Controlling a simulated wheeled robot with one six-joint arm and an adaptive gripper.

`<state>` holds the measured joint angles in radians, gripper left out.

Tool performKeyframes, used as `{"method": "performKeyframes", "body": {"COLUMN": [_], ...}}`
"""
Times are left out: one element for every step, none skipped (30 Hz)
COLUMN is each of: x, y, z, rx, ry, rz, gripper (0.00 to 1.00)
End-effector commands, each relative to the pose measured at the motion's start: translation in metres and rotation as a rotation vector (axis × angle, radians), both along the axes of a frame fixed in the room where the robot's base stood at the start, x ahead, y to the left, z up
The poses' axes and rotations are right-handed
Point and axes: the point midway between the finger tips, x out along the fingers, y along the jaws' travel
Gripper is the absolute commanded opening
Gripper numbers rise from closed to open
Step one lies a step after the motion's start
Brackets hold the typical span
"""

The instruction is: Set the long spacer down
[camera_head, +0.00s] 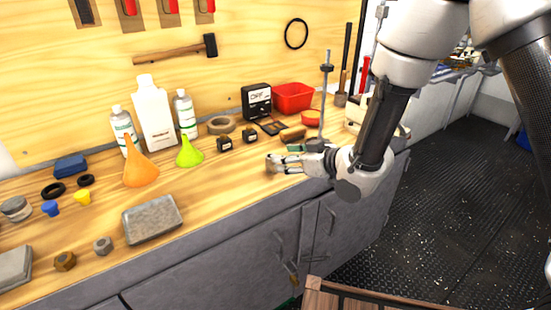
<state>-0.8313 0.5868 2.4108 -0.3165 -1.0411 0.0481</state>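My gripper (275,161) reaches in from the right, low over the front part of the wooden bench top, with its fingers pointing left. A small grey-brown piece, which I take to be the long spacer (271,164), is between the fingertips. The fingers hide most of it, so its full length and tilt cannot be seen. It is at or just above the bench surface; I cannot tell whether it touches.
The bench top (225,190) is clear left of my gripper. A rod stand (325,90) rises just behind my gripper. The bench's front edge is close.

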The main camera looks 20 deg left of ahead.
Motion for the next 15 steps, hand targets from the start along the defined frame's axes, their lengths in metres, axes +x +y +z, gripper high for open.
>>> {"method": "performKeyframes", "body": {"x": [-0.004,-0.006,-0.009,-0.011,-0.013,-0.015,-0.016,-0.017,-0.019,-0.019,-0.020,-0.020,-0.020,-0.020,-0.020], "y": [-0.009,-0.015,-0.021,-0.025,-0.028,-0.033,-0.035,-0.037,-0.039,-0.041,-0.042,-0.042,-0.043,-0.043,-0.043], "z": [0.005,0.007,0.010,0.011,0.013,0.015,0.017,0.017,0.018,0.019,0.019,0.019,0.019,0.019,0.019], "rx": [0.001,0.000,0.000,0.000,0.000,0.000,0.001,0.001,0.000,0.000,0.000,0.000,0.000,0.000,0.000], "ry": [0.000,0.000,0.000,0.000,0.000,0.000,0.000,0.000,0.001,0.001,0.001,0.001,0.001,0.001,0.000], "rz": [-0.001,-0.002,-0.002,-0.002,-0.002,-0.001,0.000,0.000,0.000,0.000,0.000,0.000,0.000,0.000,0.000], "gripper": [0.50,0.50,0.50,0.50,0.50,0.50,0.50,0.50,0.50,0.50,0.50,0.50,0.50,0.50,0.50]}}
